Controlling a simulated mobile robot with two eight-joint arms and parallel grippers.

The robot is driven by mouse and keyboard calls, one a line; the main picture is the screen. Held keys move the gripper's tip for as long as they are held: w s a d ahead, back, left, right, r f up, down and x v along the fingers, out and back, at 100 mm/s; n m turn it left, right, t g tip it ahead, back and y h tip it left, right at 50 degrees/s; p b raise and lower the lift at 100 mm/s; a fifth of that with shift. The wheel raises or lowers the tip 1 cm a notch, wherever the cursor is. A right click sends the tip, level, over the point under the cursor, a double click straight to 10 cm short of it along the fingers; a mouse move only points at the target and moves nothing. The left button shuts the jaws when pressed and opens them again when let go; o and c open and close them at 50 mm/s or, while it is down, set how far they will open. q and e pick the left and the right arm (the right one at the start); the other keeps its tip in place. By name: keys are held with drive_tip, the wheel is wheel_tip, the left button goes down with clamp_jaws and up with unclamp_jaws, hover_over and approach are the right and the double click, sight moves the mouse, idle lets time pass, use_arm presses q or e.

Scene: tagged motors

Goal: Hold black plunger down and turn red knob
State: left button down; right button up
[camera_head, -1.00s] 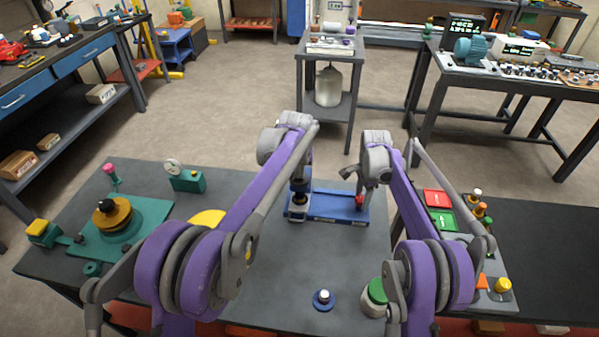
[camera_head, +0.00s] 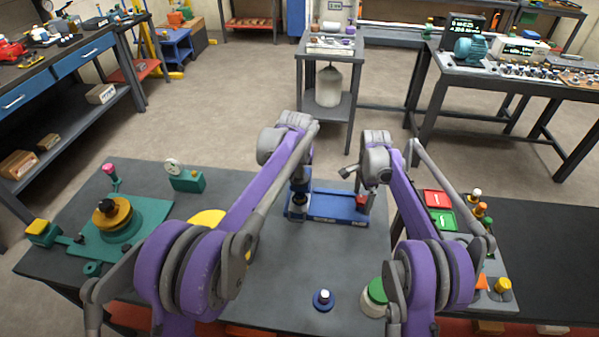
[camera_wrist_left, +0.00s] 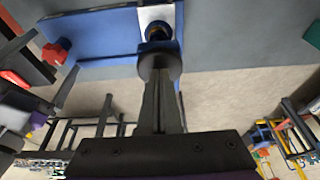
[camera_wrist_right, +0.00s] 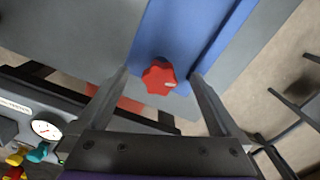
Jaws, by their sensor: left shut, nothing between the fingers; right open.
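A blue fixture (camera_head: 335,207) lies on the grey table with a black plunger (camera_wrist_left: 160,63) at its left end and a red lobed knob (camera_wrist_right: 160,77) at its right end. My left gripper (camera_wrist_left: 160,80) is shut and empty, with its fingertips against the plunger's top. In the head view the left gripper (camera_head: 300,184) is above the plunger (camera_head: 298,200). My right gripper (camera_wrist_right: 158,75) is open, with one finger on each side of the knob and gaps visible on both sides. The knob also shows in the left wrist view (camera_wrist_left: 55,52). In the head view the right fingers are partly hidden.
A green fixture with a black and orange dial (camera_head: 112,212) stands on the left. A white-topped blue button (camera_head: 323,299) and a green-topped jar (camera_head: 377,291) are near the front. A panel with red and green trays (camera_head: 441,219) is on the right.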

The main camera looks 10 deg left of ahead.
use_arm(q)
drive_tip(key=shift+f, duration=0.1)
use_arm(e)
drive_tip(key=n, duration=0.7)
drive_tip(key=shift+n, duration=0.3)
drive_tip(key=n, duration=0.6)
drive_tip(key=shift+c, duration=0.3)
drive_tip(key=c, duration=1.3)
drive_tip(key=m, duration=0.3)
drive_tip(key=shift+m, duration=0.3)
drive_tip(key=shift+c, duration=0.2)
drive_tip(key=o, duration=1.4)
